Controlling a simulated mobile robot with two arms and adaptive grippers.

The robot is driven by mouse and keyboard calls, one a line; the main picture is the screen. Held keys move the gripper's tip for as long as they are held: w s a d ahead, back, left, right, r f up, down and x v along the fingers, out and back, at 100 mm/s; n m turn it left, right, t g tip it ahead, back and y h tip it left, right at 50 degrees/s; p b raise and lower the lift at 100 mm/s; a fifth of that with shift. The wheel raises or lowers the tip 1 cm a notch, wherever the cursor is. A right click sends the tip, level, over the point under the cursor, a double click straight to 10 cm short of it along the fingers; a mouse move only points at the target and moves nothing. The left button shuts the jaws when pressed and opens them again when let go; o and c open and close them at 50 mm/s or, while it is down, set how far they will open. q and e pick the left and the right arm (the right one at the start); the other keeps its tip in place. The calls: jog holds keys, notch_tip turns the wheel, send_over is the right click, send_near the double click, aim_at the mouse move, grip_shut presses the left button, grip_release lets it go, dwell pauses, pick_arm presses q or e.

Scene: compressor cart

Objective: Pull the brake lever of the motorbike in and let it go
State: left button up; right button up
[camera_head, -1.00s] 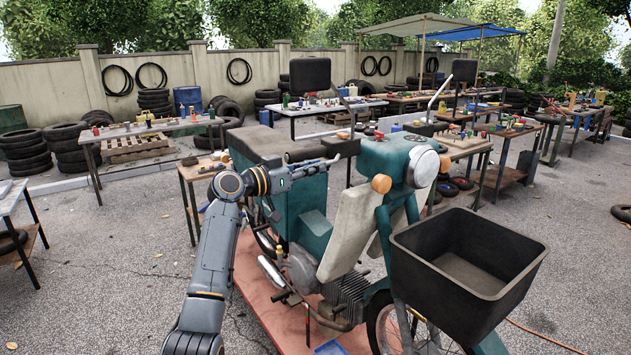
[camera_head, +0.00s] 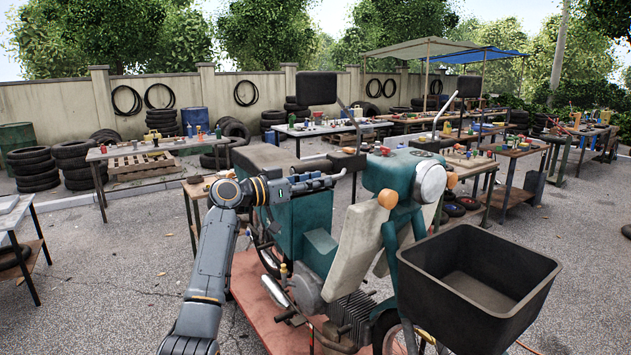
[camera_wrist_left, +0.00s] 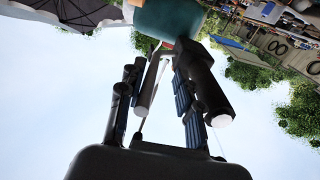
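The teal motorbike (camera_head: 410,200) stands in front of me in the head view, with a black basket at its front. My left gripper (camera_head: 335,178) is at the dark handlebar grip (camera_head: 347,160) on the left of the picture. In the left wrist view, the left gripper (camera_wrist_left: 156,85) is open, with two dark fingers apart. The silver brake lever (camera_wrist_left: 150,84) runs between the fingers. The black handlebar grip (camera_wrist_left: 206,85) with its pale end lies beside the right-hand finger. Whether a finger touches the lever or grip I cannot tell. My right gripper is not in view.
The black basket (camera_head: 475,295) juts out at the right front. Two mirrors on thin stems rise above the handlebar; one is a dark mirror (camera_head: 316,88). Work tables with tools, such as the left table (camera_head: 150,150), stand behind. Open ground lies on the left.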

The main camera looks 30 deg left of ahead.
pick_arm(q)
jog(key=v, duration=1.2)
